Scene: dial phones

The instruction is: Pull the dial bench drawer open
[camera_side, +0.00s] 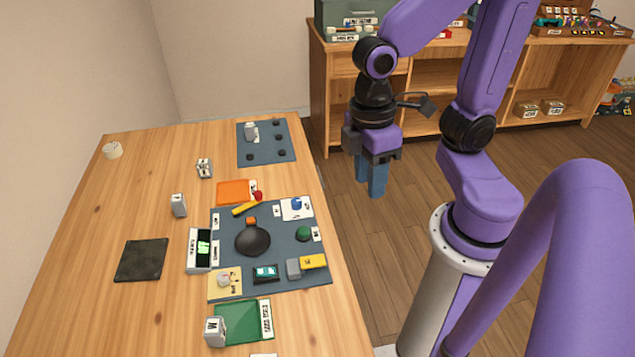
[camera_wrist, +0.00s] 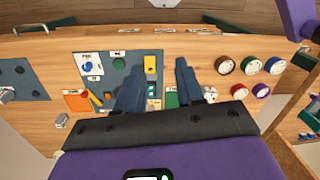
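My gripper (camera_side: 370,180) hangs fingers-down in the side view, to the right of the wooden bench (camera_side: 95,255) and clear of it. In the wrist view its two blue fingers (camera_wrist: 157,80) stand apart with nothing between them. The bench's front face (camera_wrist: 215,42) runs across the top of the wrist view. Grey bar-like handles show there, one near the middle (camera_wrist: 172,30) and one at the left (camera_wrist: 30,29). Small white labels are near them. I cannot tell from these frames which handle belongs to the dial drawer. My gripper touches no handle.
A blue-grey mat (camera_side: 285,270) on the bench carries a black dome, a blue knob and a yellow block. A green tray (camera_side: 245,325) lies near it. Several round coloured dials (camera_wrist: 250,65) show right in the wrist view. A wooden shelf (camera_side: 440,75) stands behind; floor between is clear.

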